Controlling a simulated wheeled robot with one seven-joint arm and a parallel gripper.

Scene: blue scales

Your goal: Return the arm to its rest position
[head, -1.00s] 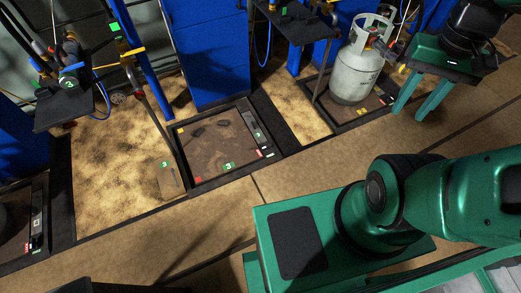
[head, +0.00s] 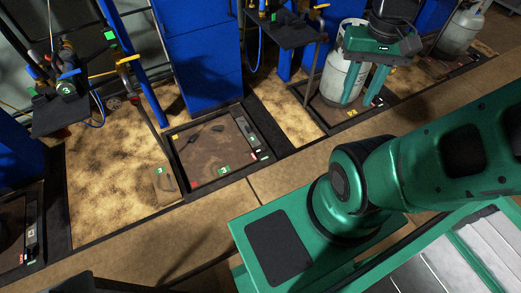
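My gripper (head: 361,87) shows at the upper right in the head view. Its two green fingers point down and stand apart, with nothing visible between them. It is in front of a grey gas cylinder (head: 334,72) and hides part of it. I cannot tell whether they touch. The cylinder stands upright on a scale platform (head: 337,117). My green arm runs across the right side of the view.
An empty scale platform (head: 212,143) lies in the middle, beside a blue cabinet (head: 199,50). Another gas cylinder (head: 462,30) stands at the far upper right. Hose stands (head: 60,115) rise at the left. The tan floor strip (head: 262,190) before the scales is clear.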

